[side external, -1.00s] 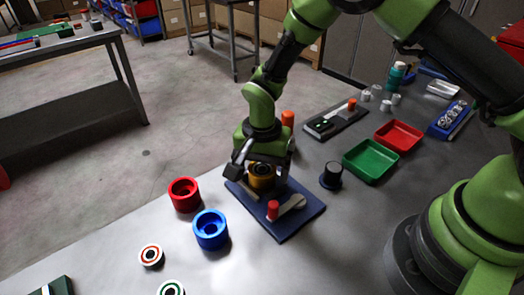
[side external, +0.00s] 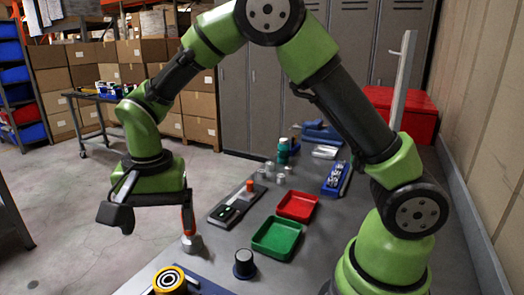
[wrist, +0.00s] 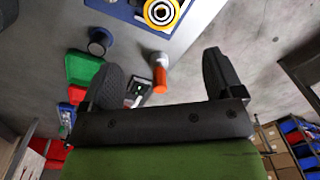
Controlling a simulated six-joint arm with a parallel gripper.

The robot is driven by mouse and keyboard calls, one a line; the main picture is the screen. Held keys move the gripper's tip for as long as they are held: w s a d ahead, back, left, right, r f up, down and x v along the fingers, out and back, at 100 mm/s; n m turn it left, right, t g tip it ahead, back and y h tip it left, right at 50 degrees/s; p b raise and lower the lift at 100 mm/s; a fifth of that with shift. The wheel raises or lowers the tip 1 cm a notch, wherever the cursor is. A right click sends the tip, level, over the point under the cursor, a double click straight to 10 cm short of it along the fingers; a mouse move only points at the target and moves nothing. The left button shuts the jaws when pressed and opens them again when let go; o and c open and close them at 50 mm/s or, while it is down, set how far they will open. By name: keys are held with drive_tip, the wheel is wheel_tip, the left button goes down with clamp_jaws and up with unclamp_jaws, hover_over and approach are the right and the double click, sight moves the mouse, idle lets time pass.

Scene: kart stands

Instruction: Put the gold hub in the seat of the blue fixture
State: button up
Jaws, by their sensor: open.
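The gold hub (side external: 170,281), a ringed disc with a dark centre, is at the bottom edge of the side view, on the blue board (side external: 207,287). In the wrist view the gold hub (wrist: 160,12) is at the top edge, partly cut off. My gripper (side external: 150,218) is open and empty, raised clear of the hub and behind it in the side view. Its two black fingers are spread in the wrist view (wrist: 160,70), with the hub beyond their tips.
An orange-topped upright piece (side external: 190,240) stands on the table near my gripper. A dark knob (side external: 244,264), a green tray (side external: 277,238), a red tray (side external: 297,206) and a black device board (side external: 237,203) lie to the right. Beyond the table's left edge is floor.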

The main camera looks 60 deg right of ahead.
drive_tip(key=s+d+r+n+t+y, duration=0.1)
drive_tip(key=s+d+r+n+t, duration=0.2)
drive_tip(key=s+r, duration=0.4)
drive_tip(key=s+d+r+n+t, duration=0.3)
drive_tip(key=s+r, duration=0.4)
drive_tip(key=s, duration=0.4)
drive_tip(key=shift+s+d+t+y, duration=0.3)
drive_tip(key=shift+d+t+y, duration=0.1)
drive_tip(key=shift+d, duration=0.3)
